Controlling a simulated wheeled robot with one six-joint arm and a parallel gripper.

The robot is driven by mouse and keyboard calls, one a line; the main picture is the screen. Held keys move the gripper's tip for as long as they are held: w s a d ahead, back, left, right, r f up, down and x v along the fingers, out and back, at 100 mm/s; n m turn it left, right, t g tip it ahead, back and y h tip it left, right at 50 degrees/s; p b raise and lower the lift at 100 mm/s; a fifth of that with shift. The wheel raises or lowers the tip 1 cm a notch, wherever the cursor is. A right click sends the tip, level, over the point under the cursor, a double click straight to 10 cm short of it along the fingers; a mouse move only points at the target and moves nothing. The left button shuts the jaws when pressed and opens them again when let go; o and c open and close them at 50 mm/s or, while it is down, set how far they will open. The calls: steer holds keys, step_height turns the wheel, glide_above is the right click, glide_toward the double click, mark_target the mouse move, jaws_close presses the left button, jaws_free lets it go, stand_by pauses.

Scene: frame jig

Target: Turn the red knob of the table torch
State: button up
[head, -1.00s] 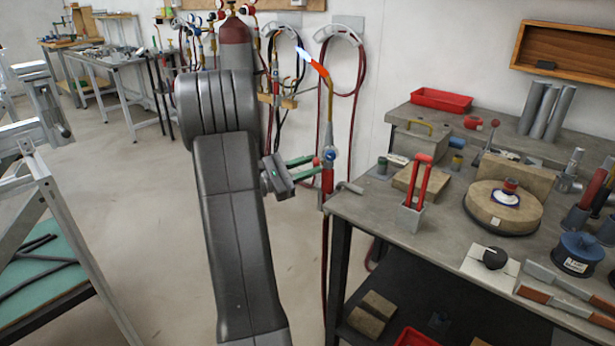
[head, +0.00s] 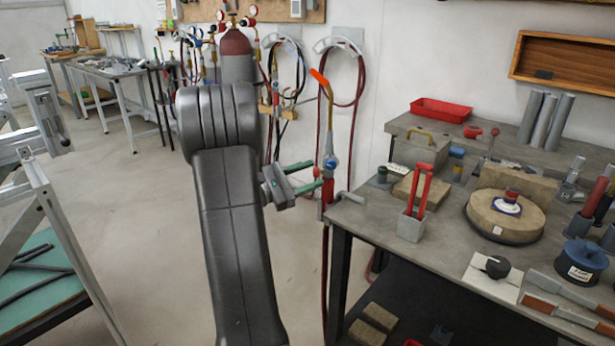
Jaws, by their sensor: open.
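The table torch (head: 328,120) stands upright at the left edge of the workbench. It has a brass tube, an orange tip (head: 319,77) bent up to the left, and a red lower body (head: 327,190). A blue-and-white fitting (head: 330,163) sits at mid height. No flame shows at the tip. The red knob is too small and too close to the fingertips to make out surely. My gripper (head: 317,173) is open, its two green fingers pointing right at the torch's valve area, left of the fitting. I cannot tell whether they touch it.
Hoses (head: 345,90) hang on the wall behind the torch. Open floor lies left of the bench.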

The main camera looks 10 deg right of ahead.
steer(key=shift+a, duration=0.1)
steer(key=v, duration=1.3)
steer(key=shift+a+p, duration=0.3)
steer(key=shift+s, duration=0.1)
